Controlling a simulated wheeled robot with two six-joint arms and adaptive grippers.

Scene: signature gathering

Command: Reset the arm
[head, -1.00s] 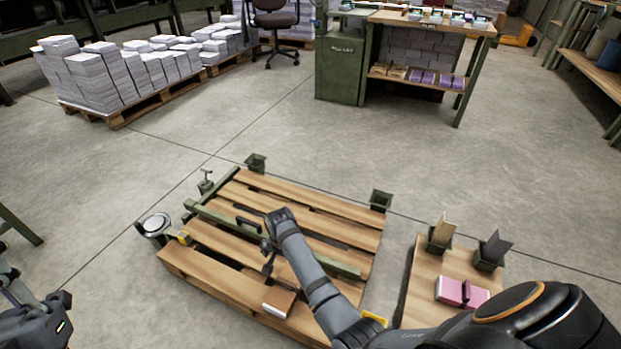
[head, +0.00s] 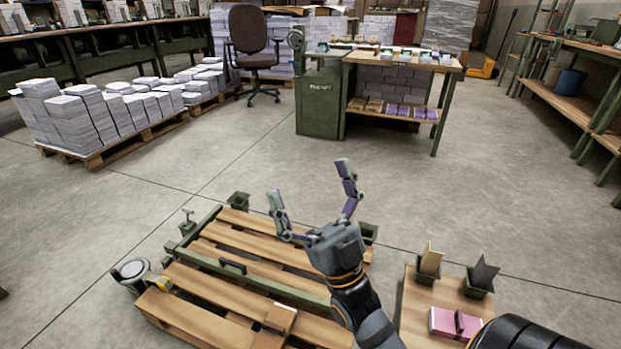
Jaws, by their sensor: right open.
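My right gripper (head: 312,200) is open and empty. It is raised in front of me over the back right part of the wooden pallet (head: 190,309), with its two fingers spread and pointing away from me. The right arm comes in from the bottom right. My left gripper does not show in the head view now.
A green bar with a handle (head: 240,271) lies across the pallet. A small block (head: 281,318) sits near its front. A wooden stand (head: 415,312) at right bears a pink bundle (head: 455,322). A workbench (head: 400,62) and paper stacks (head: 75,120) stand farther back. Open floor lies between.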

